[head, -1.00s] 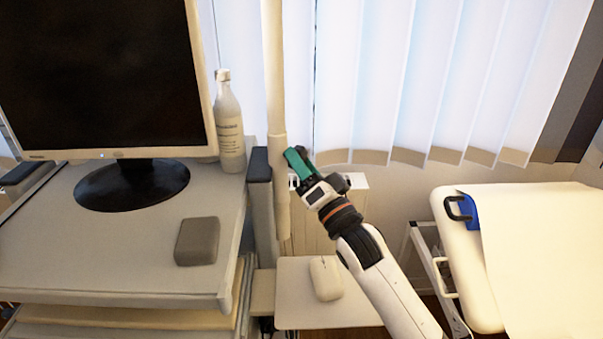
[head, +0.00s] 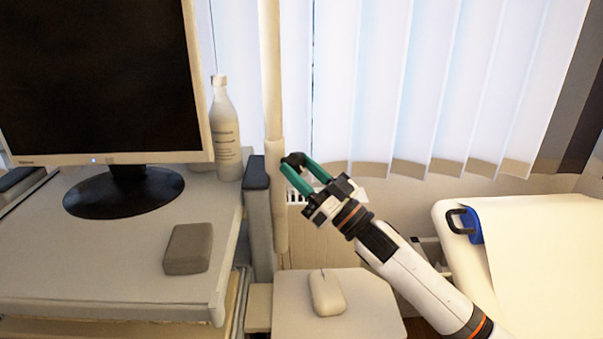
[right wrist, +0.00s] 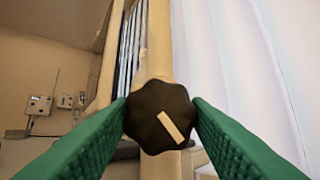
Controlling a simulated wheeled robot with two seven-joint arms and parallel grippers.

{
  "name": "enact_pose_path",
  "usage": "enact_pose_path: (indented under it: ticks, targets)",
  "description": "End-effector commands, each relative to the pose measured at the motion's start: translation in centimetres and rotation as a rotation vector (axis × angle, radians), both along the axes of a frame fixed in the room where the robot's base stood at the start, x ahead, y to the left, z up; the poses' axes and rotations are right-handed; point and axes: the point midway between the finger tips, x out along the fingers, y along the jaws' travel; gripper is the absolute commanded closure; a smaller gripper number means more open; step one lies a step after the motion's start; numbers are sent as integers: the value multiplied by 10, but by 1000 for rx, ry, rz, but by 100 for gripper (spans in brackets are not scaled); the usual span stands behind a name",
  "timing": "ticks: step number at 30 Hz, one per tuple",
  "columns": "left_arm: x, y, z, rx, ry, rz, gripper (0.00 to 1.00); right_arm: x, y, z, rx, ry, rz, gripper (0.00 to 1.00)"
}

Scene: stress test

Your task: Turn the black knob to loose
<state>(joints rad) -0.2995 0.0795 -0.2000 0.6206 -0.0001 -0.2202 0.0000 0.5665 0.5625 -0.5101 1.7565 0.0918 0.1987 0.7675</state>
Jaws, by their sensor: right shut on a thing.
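The black knob (right wrist: 158,112) is lobed, with a pale bar mark on its face that slants from upper left to lower right in the right wrist view. It sits in front of a cream upright pole (head: 272,80); in the head view the knob (head: 294,160) is a small dark shape by the fingertips. My right gripper (head: 305,175) has green fingers on either side of the knob. In the right wrist view the right gripper (right wrist: 160,118) is shut on the knob, fingertips at its left and right sides. My left gripper is not in view.
A desk (head: 100,255) with a monitor (head: 100,75), a white bottle (head: 225,130) and a grey block (head: 188,248) stands left. A small shelf with a white mouse (head: 326,292) lies below my arm. A padded couch (head: 460,245) is right; blinds (head: 430,80) hang behind.

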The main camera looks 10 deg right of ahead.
Motion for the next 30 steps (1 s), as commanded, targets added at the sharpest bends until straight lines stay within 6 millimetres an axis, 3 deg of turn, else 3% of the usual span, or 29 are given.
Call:
enact_pose_path:
  ticks: [16, 17, 20, 30]
  targets:
    - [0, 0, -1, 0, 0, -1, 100, 0, 0, 1, -19, -17, -2, 80]
    - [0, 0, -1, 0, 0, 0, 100, 0, 0, 1, -19, -17, -2, 53]
    - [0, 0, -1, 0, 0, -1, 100, 0, 0, 1, -18, -16, -2, 37]
    - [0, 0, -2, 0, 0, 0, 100, -1, -2, -2, -18, -14, -1, 35]
